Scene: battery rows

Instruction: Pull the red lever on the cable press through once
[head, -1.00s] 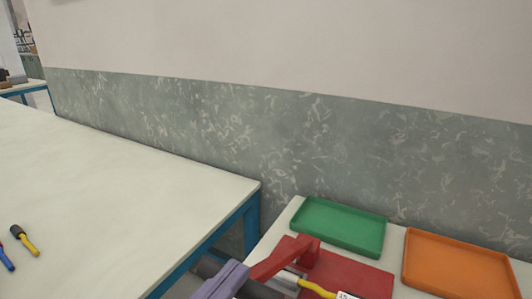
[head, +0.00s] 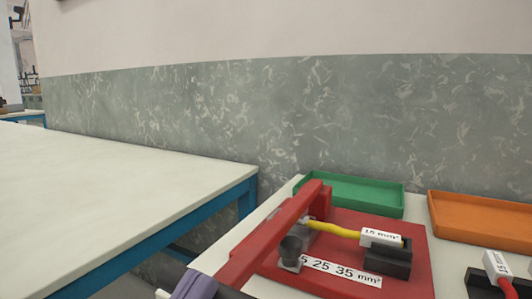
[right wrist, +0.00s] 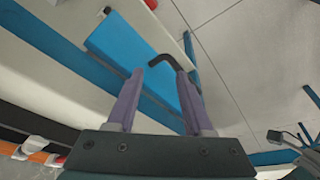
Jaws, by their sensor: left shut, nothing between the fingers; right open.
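The cable press (head: 416,268) has a red base plate and a size strip (head: 340,272) reading 25 and 35 mm². Its red lever (head: 262,236) slopes down from a raised pivot toward the bottom left. A yellow cable (head: 335,230) with a white label (head: 381,238) lies across the press, its labelled end at a black block (head: 388,259). My left gripper (head: 194,287) shows as purple fingers at the bottom edge, beside the lever's dark lower end; contact cannot be told. It is shut and empty. My right gripper (right wrist: 160,76) is open and empty in the right wrist view.
A green tray (head: 350,193) and an orange tray (head: 480,218) stand behind the press. Another labelled cable end (head: 497,266) sits at the right. A largely bare table (head: 110,200) with blue legs is at left, with a gap between the tables. A wall stands behind.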

